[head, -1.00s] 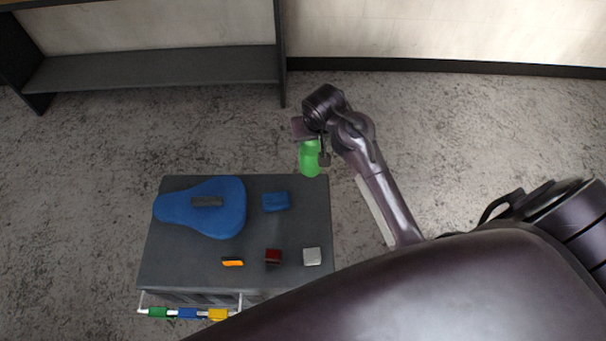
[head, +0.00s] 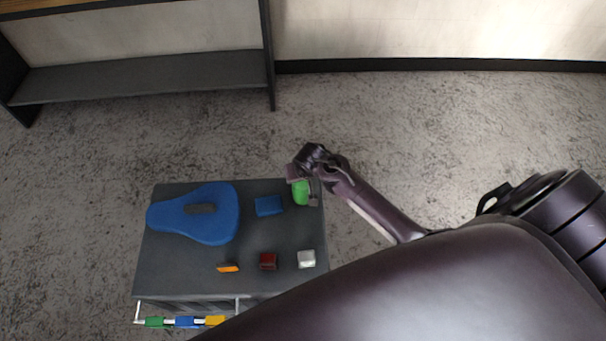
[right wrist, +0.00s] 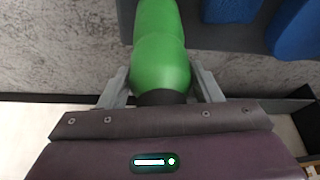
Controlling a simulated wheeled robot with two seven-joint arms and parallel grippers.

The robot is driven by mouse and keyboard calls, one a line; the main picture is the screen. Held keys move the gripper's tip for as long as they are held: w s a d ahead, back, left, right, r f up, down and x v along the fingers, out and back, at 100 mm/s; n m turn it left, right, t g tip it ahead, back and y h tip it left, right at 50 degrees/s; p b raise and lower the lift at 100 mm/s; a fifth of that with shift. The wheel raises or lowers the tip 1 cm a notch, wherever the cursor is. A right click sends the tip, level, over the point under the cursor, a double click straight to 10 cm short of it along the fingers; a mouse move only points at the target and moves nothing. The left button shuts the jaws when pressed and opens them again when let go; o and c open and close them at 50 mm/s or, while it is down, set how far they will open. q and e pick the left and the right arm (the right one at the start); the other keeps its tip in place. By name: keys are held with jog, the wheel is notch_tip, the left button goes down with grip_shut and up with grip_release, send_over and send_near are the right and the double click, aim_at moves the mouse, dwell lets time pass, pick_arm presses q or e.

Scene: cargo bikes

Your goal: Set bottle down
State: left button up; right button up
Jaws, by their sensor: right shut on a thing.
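The green bottle (head: 301,193) is at the back right corner of the dark grey cart top (head: 190,265) in the head view. My right gripper (head: 303,188) is shut on it, coming in from behind. In the right wrist view the bottle (right wrist: 160,65) stretches away from between the two grey fingers (right wrist: 162,92), its dark end near the palm. I cannot tell whether the bottle touches the cart top. My left gripper is not in view.
On the cart top lie a blue bike saddle (head: 215,228), a blue block (head: 268,206), an orange piece (head: 228,267), a dark red block (head: 268,261) and a white block (head: 306,259). A dark shelf (head: 140,78) stands behind at the left. Bare floor surrounds the cart.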

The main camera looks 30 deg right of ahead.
jog(key=shift+f, duration=0.1)
jog(key=o, duration=1.3)
jog(key=shift+c, duration=0.2)
jog(key=shift+r, duration=0.3)
jog(key=v, duration=1.1)
jog(key=shift+s+r, duration=0.25)
jog(key=shift+r, duration=0.05)
